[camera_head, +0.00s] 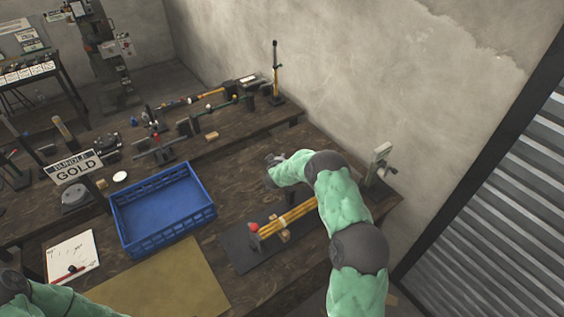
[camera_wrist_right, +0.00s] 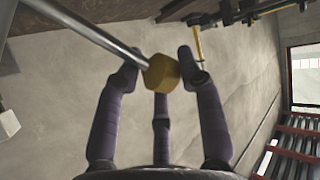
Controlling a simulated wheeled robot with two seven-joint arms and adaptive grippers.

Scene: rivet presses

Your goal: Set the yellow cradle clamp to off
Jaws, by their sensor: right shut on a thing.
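A yellow knob (camera_wrist_right: 161,73) on the end of a straight metal rod (camera_wrist_right: 88,32) shows in the right wrist view. I take it for the handle of the yellow cradle clamp; the clamp's body is out of that view. My right gripper (camera_wrist_right: 158,66) has its purple fingers closed around this knob. In the head view my right gripper (camera_head: 273,170) is above the bench, beyond the yellow rods (camera_head: 287,219), and what it holds cannot be made out there. The clamp's setting cannot be read. My left arm enters at the bottom left, with its gripper out of view.
A blue crate (camera_head: 208,213) stands left of my right arm. A black mat (camera_head: 238,254) lies under the yellow rods and a red ball (camera_head: 254,227). A grey-green upright fixture (camera_head: 379,158) stands right of my arm. Several tools line the back bench. A sign (camera_head: 75,167) reads GOLD.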

